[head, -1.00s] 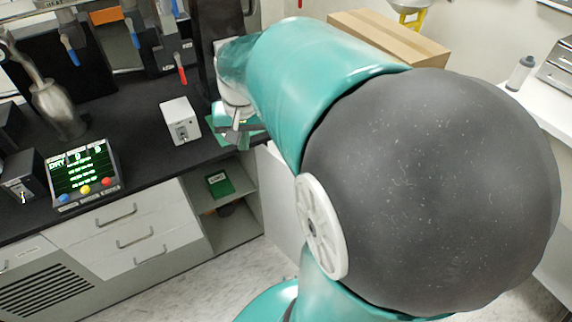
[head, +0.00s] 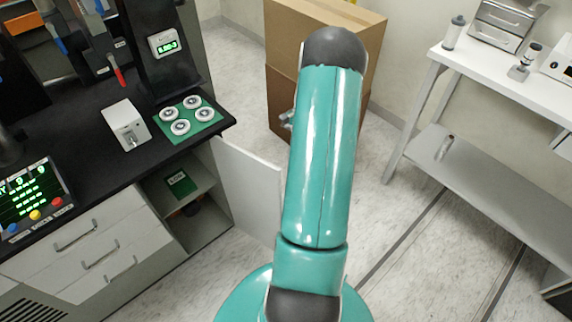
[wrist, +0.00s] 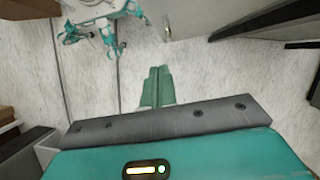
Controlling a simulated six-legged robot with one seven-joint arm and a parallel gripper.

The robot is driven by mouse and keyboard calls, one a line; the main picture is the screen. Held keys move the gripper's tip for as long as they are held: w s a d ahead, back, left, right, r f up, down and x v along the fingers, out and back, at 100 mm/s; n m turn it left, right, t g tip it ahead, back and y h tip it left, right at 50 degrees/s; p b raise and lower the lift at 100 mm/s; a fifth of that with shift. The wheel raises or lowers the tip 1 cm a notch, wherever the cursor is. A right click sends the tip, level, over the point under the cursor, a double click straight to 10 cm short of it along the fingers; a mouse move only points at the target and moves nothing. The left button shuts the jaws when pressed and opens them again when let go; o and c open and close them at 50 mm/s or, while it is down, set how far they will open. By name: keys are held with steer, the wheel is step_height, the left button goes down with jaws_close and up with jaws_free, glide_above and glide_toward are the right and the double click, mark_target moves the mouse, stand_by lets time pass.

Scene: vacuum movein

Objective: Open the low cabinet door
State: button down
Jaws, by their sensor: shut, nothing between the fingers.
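The low cabinet (head: 190,215) at the end of the black counter stands open. Its white door (head: 250,185) is swung outward to the right, and the shelf inside is exposed. A pale panel (wrist: 195,14) with a small handle (wrist: 167,30) shows at the top of the wrist view; it looks like this door. My gripper (wrist: 157,84) is shut and empty, with its green fingers together over bare floor, apart from the panel. In the head view my arm hides most of the gripper, right of the door.
A green box (head: 180,184) sits on the cabinet shelf. White drawers (head: 100,250) are left of it. A large cardboard box (head: 375,35) stands behind my arm. A white table (head: 500,80) with a lower shelf is at the right. Speckled floor (head: 400,220) between is clear.

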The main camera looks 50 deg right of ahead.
steer(key=a+f, duration=0.7)
steer(key=f, duration=0.1)
steer(key=shift+s+a+f, duration=0.15)
steer(key=shift+a+f, duration=0.1)
steer(key=shift+f, duration=0.15)
steer(key=shift+a, duration=0.15)
